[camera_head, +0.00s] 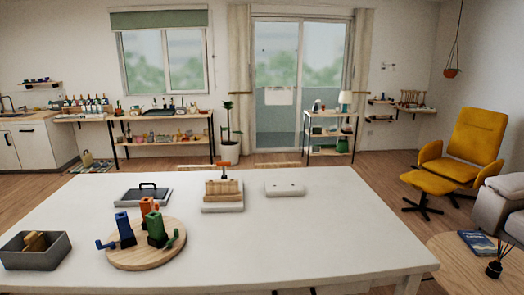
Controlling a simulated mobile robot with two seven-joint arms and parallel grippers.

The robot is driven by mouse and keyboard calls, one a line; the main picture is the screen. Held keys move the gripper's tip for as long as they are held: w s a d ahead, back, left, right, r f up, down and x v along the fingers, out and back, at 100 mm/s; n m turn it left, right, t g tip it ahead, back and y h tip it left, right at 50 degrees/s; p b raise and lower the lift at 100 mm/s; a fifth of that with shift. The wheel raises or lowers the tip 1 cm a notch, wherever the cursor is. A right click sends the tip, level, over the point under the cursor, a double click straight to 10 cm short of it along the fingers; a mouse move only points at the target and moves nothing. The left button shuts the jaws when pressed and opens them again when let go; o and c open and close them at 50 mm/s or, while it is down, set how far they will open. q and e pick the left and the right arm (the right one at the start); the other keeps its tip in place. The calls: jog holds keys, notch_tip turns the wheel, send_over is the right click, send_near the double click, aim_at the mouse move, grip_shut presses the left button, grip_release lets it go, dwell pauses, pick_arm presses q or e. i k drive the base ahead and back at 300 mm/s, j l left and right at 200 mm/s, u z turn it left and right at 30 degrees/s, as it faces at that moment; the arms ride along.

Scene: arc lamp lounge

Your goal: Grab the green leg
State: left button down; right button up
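A green leg-like piece (155,228) stands on a round wooden board (140,262) at the front left of the white table. A blocky upright part and a smaller bent part at its right show. A blue piece (125,231) with a similar shape stands to its left on the board. An orange piece (148,205) stands just behind the green one and is partly hidden by it. Neither of my grippers is in view.
The white table (300,235) is clear at the right. A grey bin (35,257) holds a wooden piece at the left. Behind the board are a dark handled tray (143,195), a wooden block on a white base (223,195) and a white slab (285,188).

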aim_at(154, 219)
jog(key=u, duration=2.05)
jog(key=i+l+u, duration=0.2)
jog(key=l, duration=0.25)
jog(key=l+u, duration=0.15)
jog(key=l, duration=0.35)
jog(key=k+j, duration=0.05)
